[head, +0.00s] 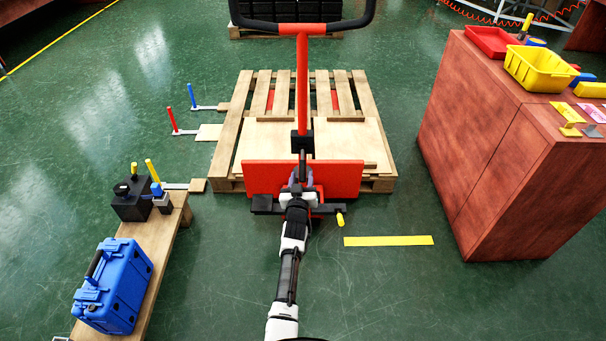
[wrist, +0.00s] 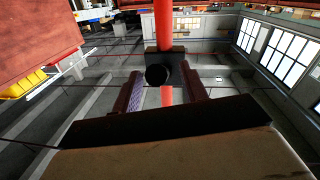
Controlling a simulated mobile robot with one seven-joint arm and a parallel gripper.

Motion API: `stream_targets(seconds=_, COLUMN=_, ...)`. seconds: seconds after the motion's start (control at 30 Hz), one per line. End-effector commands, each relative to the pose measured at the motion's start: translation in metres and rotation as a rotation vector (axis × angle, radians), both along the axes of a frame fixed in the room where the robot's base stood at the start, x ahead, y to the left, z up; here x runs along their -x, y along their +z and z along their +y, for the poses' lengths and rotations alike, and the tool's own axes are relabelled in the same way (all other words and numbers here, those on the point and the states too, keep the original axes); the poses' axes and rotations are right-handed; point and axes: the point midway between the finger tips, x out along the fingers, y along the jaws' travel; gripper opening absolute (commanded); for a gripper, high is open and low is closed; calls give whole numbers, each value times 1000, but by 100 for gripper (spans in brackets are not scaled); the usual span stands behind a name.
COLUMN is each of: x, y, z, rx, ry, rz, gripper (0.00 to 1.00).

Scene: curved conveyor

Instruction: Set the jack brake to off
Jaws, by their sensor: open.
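The pallet jack has a red body plate (head: 263,178) in front of a wooden pallet, with a red upright handle (head: 303,85) and a black grip bar at its top. A black block (head: 302,142) sits low on the handle; in the wrist view this block (wrist: 170,62) has a round dark knob. A small yellow-tipped lever (head: 340,219) sticks out at the jack's lower right, and a black block (head: 262,204) at its lower left. I cannot tell which part is the brake. My gripper (head: 302,177) is open and empty before the red plate; its fingers (wrist: 162,95) frame the handle's base in the wrist view.
The wooden pallet (head: 230,140) lies behind the jack. A low bench (head: 157,245) with a blue case (head: 113,287) stands left. A reddish cabinet (head: 480,150) with bins stands right. A yellow floor strip (head: 388,241) lies on clear green floor.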

Motion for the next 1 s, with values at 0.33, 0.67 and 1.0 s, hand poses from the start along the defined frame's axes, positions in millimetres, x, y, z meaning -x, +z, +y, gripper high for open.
stream_targets(seconds=0.33, x=-30, y=-1, z=-5, rx=0, ry=-2, rz=1, gripper=43)
stream_targets(seconds=0.67, x=-38, y=0, z=-5, rx=3, ry=0, rz=0, gripper=43)
stream_targets(seconds=1.0, x=-37, y=0, z=-5, rx=3, ry=0, rz=0, gripper=17)
